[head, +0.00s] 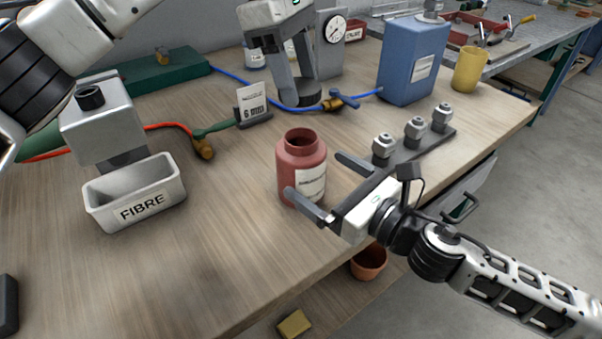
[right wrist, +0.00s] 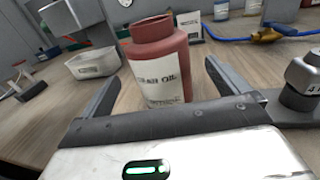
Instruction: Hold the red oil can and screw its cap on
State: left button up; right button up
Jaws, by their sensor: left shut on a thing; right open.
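The red oil can (head: 288,175) stands upright near the table's front edge, its dark mouth open at the top. In the right wrist view the can (right wrist: 160,60) shows its pale label between my two fingers. My right gripper (head: 315,174) is open around the can's near side, with gaps visible beside it. My left gripper (head: 299,80) points down behind the can as seen from the head. It is shut on a dark round piece (head: 300,102), which looks like the cap; the fingers hide part of it.
A FIBRE bin (head: 135,198) stands left, with a grey box (head: 97,125) above it. Behind the can are a 6 mm card (head: 251,101) and a hose with a brass fitting (head: 338,103). A nozzle rack (head: 415,150) is close right, near a blue can (head: 410,65).

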jog(key=x, duration=0.6)
jog(key=c, duration=1.4)
pick_arm(q)
send_over(303, 137)
jog(key=shift+w+a+f, duration=0.1)
jog(key=shift+a+f, duration=0.05)
jog(key=shift+f, duration=1.1)
jog(key=shift+a+f, duration=0.15)
jog(key=shift+f, duration=1.1)
pick_arm(e)
jog(key=shift+c, duration=0.3)
pick_arm(q)
jog(key=shift+f, duration=0.1)
jog(key=shift+f, duration=0.8)
jog(key=shift+f, duration=0.55)
